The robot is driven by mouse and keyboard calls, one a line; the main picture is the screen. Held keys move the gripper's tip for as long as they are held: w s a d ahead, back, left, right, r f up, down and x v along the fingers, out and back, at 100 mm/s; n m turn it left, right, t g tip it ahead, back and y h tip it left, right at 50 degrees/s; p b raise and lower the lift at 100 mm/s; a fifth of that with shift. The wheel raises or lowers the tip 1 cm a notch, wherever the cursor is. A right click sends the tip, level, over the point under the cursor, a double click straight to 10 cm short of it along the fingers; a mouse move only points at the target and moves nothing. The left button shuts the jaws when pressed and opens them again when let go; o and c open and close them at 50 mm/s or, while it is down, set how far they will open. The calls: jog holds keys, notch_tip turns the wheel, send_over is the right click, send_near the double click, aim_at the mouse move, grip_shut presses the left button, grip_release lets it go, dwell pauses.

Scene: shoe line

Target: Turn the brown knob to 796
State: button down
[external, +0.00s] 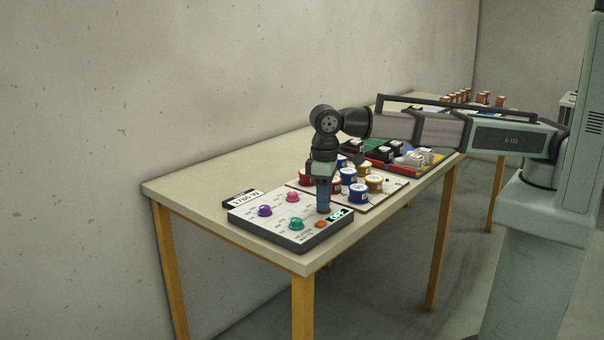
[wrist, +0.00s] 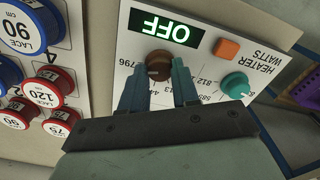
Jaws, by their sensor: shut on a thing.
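The brown knob (wrist: 159,64) sits on the white heater panel (wrist: 215,75) in the wrist view, between the dark green OFF display and a row of printed numbers. The number 796 is printed beside the knob, at its left in this upside-down view. My gripper (wrist: 158,75) has its two blue fingers on either side of the knob, shut on it. The knob's pointer cannot be made out. In the external view my gripper (external: 323,207) points straight down at the panel's right part and mostly hides the knob.
A teal knob (wrist: 235,85) and an orange button (wrist: 226,48) are close to my fingers. Pink (external: 292,197) and purple (external: 264,211) knobs share the panel. A board of lace spools (external: 358,193) stands beside it. A small number plate (external: 243,198) lies behind the panel.

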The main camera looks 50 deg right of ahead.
jog(key=c, duration=0.8)
grip_release()
notch_tip(320, 180, up, 14)
jog(key=shift+f, duration=0.1)
dwell(0.4)
